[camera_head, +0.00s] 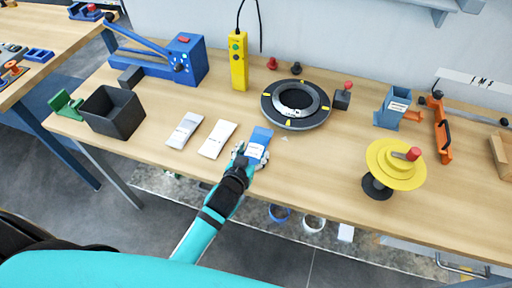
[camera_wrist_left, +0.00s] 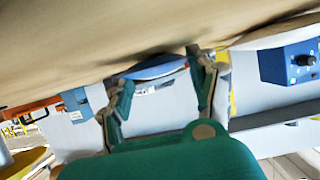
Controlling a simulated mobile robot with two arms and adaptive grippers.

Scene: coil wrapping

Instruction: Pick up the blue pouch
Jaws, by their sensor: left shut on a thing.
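The blue pouch (camera_head: 260,138) with a white label is at the front middle of the workbench, right of two pale pouches. My left gripper (camera_head: 251,154) is shut on its near end, its fingers on either side. In the left wrist view the pouch (camera_wrist_left: 152,71) shows as a blue edge between the two fingers (camera_wrist_left: 158,78). I cannot tell whether the pouch is clear of the bench top. My right gripper is not in view.
A grey pouch (camera_head: 185,130) and a white pouch (camera_head: 217,139) lie to the left on the bench (camera_head: 320,160). A black bin (camera_head: 112,111) stands further left. A black ring turntable (camera_head: 272,112) is behind, and a yellow reel (camera_head: 388,158) stands at right.

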